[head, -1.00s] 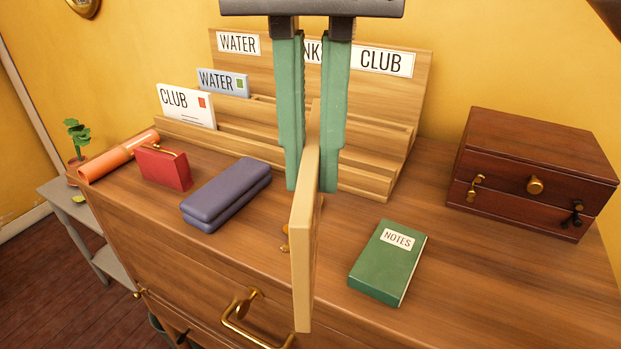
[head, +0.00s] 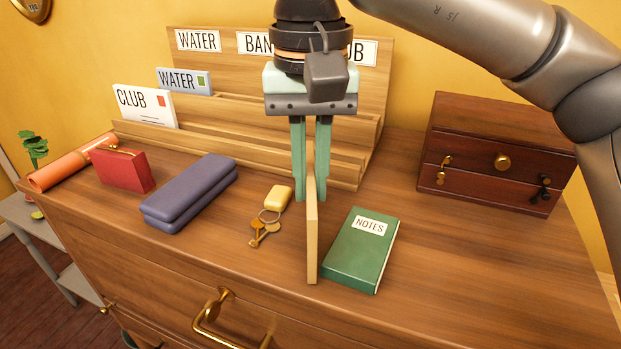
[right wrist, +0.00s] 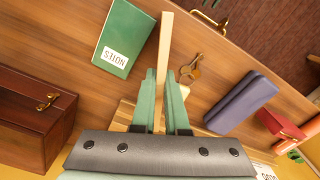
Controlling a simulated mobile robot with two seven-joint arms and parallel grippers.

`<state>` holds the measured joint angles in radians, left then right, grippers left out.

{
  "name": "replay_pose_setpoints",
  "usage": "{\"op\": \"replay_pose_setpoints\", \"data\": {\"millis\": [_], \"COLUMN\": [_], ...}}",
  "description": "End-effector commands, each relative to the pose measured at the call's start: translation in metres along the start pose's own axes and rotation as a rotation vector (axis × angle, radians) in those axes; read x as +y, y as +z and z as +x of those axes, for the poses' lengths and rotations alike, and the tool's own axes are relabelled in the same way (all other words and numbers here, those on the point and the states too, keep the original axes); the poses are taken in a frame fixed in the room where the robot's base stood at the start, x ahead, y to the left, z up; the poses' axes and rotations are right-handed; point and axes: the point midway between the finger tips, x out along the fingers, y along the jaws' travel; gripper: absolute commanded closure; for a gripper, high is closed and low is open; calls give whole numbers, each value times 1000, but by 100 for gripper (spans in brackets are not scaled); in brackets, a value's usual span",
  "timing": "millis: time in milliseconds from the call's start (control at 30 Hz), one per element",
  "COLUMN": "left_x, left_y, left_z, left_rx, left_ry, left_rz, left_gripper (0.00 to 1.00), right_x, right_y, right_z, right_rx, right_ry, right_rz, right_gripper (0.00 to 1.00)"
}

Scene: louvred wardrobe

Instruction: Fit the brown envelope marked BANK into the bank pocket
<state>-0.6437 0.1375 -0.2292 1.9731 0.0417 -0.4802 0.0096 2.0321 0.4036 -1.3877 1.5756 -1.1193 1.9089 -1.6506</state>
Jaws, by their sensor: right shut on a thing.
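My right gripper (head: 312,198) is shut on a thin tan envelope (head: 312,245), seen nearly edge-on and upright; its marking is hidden. The gripper hangs fingers-down in front of the wooden letter rack (head: 225,137), with the envelope reaching toward the front of the dresser. In the right wrist view the envelope (right wrist: 164,45) sticks out between the green fingers (right wrist: 165,85). The rack's BANK label (head: 254,43) is partly covered by my gripper, as is the area below it. I cannot tell whether the envelope touches the dresser. My left gripper is not in view.
A CLUB envelope (head: 145,105) and a WATER envelope (head: 185,81) stand in the rack's left part. A green notebook (head: 358,252) lies close right of the held envelope. Keys (head: 267,222), a purple case (head: 190,193) and a red purse (head: 123,169) lie left; a wooden box (head: 490,150) stands right.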

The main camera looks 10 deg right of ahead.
Motion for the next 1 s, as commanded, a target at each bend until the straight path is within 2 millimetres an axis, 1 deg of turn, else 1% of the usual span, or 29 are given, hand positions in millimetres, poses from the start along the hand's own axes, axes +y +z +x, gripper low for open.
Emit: {"op": "replay_pose_setpoints", "data": {"millis": [233, 367, 400, 633, 867, 1000], "left_x": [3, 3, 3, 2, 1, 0], "left_y": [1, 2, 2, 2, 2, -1], "left_z": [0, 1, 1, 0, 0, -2], "left_rx": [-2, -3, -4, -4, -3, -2], "left_ry": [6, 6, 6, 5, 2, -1], "left_rz": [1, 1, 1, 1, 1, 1], "left_gripper": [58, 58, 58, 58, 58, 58], "right_x": [0, 0, 0, 0, 0, -1], "right_y": [0, 0, 0, 0, 0, 0], "right_z": [1, 5, 4, 4, 3, -5], "right_rx": [1, 1, 2, 1, 1, 2], "right_ry": [-1, 0, 0, 0, 0, -2], "right_rz": [1, 0, 0, 1, 1, 1], "right_gripper": [100, 100, 85, 59, 58, 58]}}
